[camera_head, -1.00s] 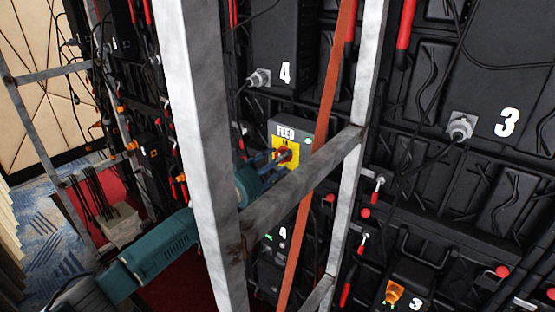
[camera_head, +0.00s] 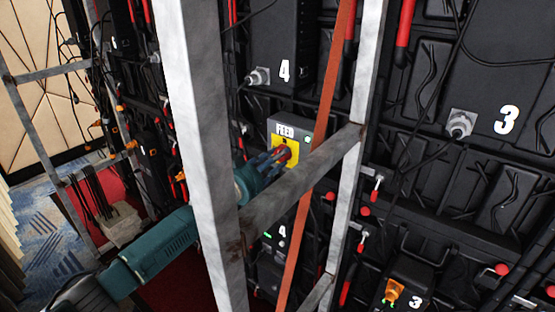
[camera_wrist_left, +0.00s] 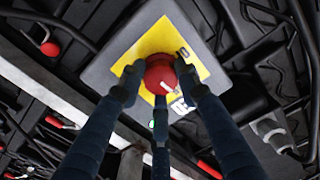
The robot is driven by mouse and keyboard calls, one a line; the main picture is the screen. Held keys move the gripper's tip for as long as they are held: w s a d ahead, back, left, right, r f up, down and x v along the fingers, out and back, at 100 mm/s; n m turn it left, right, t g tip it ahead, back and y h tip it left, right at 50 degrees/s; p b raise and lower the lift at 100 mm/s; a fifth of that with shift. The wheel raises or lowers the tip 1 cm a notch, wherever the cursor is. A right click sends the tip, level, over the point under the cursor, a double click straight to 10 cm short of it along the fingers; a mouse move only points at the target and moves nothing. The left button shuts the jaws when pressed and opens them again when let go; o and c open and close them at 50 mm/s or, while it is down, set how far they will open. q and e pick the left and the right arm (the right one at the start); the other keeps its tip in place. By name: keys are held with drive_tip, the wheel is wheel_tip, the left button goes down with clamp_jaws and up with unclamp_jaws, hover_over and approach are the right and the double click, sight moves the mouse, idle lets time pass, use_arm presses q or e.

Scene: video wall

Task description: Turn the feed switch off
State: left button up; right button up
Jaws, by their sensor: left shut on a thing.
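The feed switch is a grey box (camera_head: 274,129) labelled FEED, with a yellow plate (camera_head: 292,146) and a red knob (camera_head: 291,155). My left gripper (camera_head: 279,160) reaches past the grey post to the knob. In the left wrist view, its three dark fingers (camera_wrist_left: 159,88) are shut around the red knob (camera_wrist_left: 160,74), which has a white mark. The yellow plate (camera_wrist_left: 197,52) lies behind it. The fingers hide part of the knob and plate lettering. My right gripper is not in view.
A diagonal grey bar (camera_head: 305,178) and an orange-brown strap (camera_head: 322,150) pass close to the switch. Black wall panels with cables and red handles (camera_head: 405,28) fill the back.

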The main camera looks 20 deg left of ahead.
use_arm(q)
drive_tip(key=n+b, duration=0.1)
drive_tip(key=n, duration=0.3)
drive_tip(key=f+n, duration=0.1)
drive_tip(key=n, duration=0.2)
drive_tip(key=shift+s+d+f+n+b, duration=0.1)
drive_tip(key=shift+d+n+b, duration=0.1)
drive_tip(key=shift+n+b, duration=0.2)
drive_tip(key=n, duration=0.4)
drive_tip(key=n+p, duration=0.1)
drive_tip(key=n, duration=0.4)
drive_tip(key=shift+d, duration=0.15)
drive_tip(key=o, duration=1.1)
drive_tip(key=shift+o, duration=0.2)
drive_tip(key=shift+d+r, duration=0.1)
drive_tip(key=shift+r, duration=0.25)
drive_tip(key=shift+r, duration=0.1)
